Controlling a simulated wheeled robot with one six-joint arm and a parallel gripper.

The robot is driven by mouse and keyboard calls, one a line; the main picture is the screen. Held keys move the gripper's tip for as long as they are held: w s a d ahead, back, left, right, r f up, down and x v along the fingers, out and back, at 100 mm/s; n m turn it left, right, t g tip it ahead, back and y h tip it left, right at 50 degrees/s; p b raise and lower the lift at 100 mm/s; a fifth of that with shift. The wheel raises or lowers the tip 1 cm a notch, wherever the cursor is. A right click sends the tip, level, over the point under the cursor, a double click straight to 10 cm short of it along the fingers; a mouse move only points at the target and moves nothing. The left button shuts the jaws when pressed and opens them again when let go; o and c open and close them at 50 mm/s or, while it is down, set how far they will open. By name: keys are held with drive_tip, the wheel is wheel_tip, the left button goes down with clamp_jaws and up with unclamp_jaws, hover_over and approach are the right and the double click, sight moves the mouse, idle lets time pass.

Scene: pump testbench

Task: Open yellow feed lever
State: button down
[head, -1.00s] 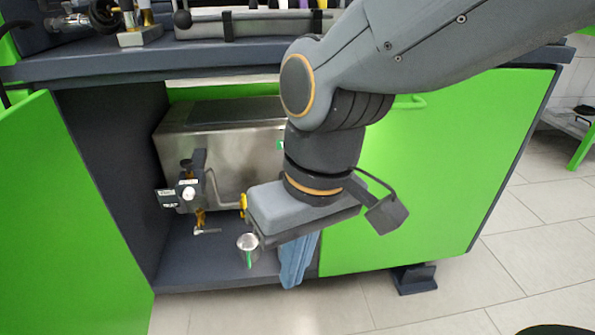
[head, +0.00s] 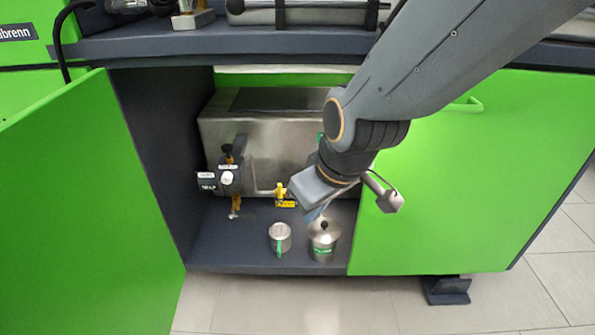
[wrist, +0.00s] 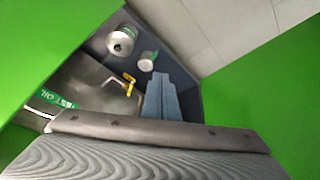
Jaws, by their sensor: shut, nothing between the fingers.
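The yellow feed lever (head: 284,196) sits on a pipe low at the front of the steel tank (head: 270,150), inside the open cabinet. It also shows in the wrist view (wrist: 129,84), left of the fingers and apart from them. In the wrist view my gripper's fingers (wrist: 160,76) lie together, empty. The gripper body partly hides the tank's right side.
A small metal cup (head: 280,238) and a lidded metal can (head: 323,243) stand on the cabinet floor near the fingers. A dark valve block (head: 229,172) is left of the lever. An open green door (head: 90,190) bounds the left; a green panel (head: 450,190) bounds the right.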

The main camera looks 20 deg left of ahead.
drive_tip(key=w+a+f+n+t+y, duration=0.2)
drive_tip(key=w+a+f+n, duration=0.25)
drive_tip(key=w, duration=0.35)
drive_tip(key=w+a+f+n+t+y, duration=0.1)
drive_tip(key=w+a+f+n+t, duration=0.2)
drive_tip(key=w+a+f, duration=0.35)
drive_tip(key=n+t+y, duration=0.5)
drive_tip(key=n+y, duration=0.1)
drive_tip(key=n, duration=0.3)
approach(280, 194)
drive_tip(key=shift+s+a+r, duration=0.25)
drive_tip(key=shift+s+a, duration=0.35)
drive_tip(key=shift+s, duration=0.05)
drive_tip(key=shift+s+a+r, duration=0.25)
drive_tip(key=shift+s+a, duration=0.35)
drive_tip(key=shift+s, duration=0.05)
drive_tip(key=shift+s+a+r, duration=0.25)
drive_tip(key=shift+s+a, duration=0.35)
drive_tip(key=shift+s, duration=0.05)
drive_tip(key=b+x, duration=0.5)
drive_tip(key=x, duration=0.6)
drive_tip(key=shift+w+d+b, duration=0.2)
drive_tip(key=shift+d+b, duration=0.15)
drive_tip(key=shift+d, duration=0.65)
drive_tip(key=shift+w+d+b, duration=0.2)
drive_tip(key=shift+d+b, duration=0.1)
drive_tip(key=shift+d, duration=0.75)
